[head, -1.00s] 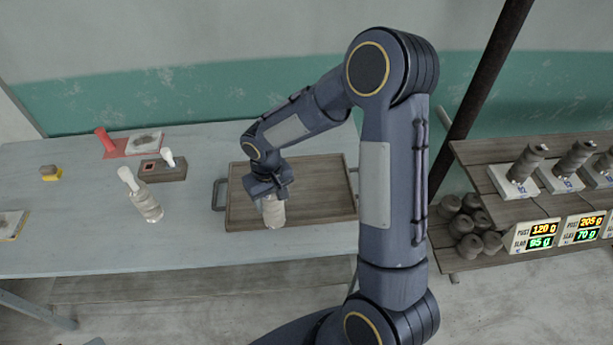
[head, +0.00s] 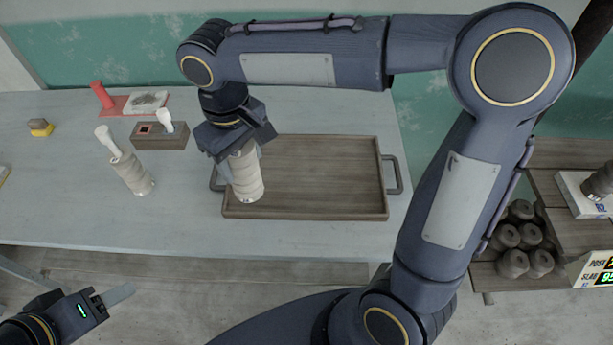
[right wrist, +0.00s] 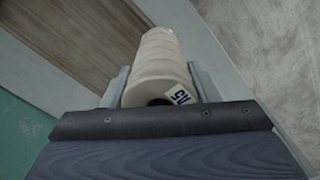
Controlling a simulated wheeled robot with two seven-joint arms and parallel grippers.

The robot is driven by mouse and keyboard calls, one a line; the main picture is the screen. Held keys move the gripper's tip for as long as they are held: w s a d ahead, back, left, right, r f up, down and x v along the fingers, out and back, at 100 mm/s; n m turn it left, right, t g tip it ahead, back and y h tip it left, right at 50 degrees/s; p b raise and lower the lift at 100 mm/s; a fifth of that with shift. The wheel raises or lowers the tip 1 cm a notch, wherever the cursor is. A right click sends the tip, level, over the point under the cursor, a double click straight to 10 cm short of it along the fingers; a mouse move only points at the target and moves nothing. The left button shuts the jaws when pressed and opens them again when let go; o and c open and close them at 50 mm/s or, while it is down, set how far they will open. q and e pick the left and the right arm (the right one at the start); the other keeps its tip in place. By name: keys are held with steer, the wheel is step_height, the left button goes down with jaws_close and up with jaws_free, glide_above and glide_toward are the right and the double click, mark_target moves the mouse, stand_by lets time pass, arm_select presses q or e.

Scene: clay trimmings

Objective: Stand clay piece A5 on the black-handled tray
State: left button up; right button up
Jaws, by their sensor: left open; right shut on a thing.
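My right gripper (head: 240,150) is shut on clay piece A5 (head: 247,177), a pale ridged cylinder, slightly tilted. It shows over the left end of the wooden tray (head: 330,202), which has dark handles (head: 394,174). Whether the piece touches the tray is unclear. In the right wrist view, the piece (right wrist: 160,62) lies between the two fingers (right wrist: 163,90), with a blue-marked label on its near end, and the tray (right wrist: 75,30) is at upper left. My left gripper (head: 118,296) is open and empty at lower left, in front of the table.
A wooden block (head: 158,137), a red item (head: 103,95) and a yellow-brown block (head: 40,127) are further back. A shelf with dark lumps (head: 520,235) stands at the right.

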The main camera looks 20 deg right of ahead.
steer(key=shift+s+d, duration=0.1)
steer(key=shift+d, duration=0.25)
steer(key=w+d+f+p, duration=0.1)
steer(key=w+d+f, duration=0.1)
steer(key=d+f, duration=1)
steer(key=shift+d+f, duration=0.25)
steer(key=shift+d, duration=0.05)
steer(key=shift+w, duration=0.1)
steer(key=shift+f, duration=0.2)
steer(key=o, duration=1.4)
steer(key=shift+r, duration=0.1)
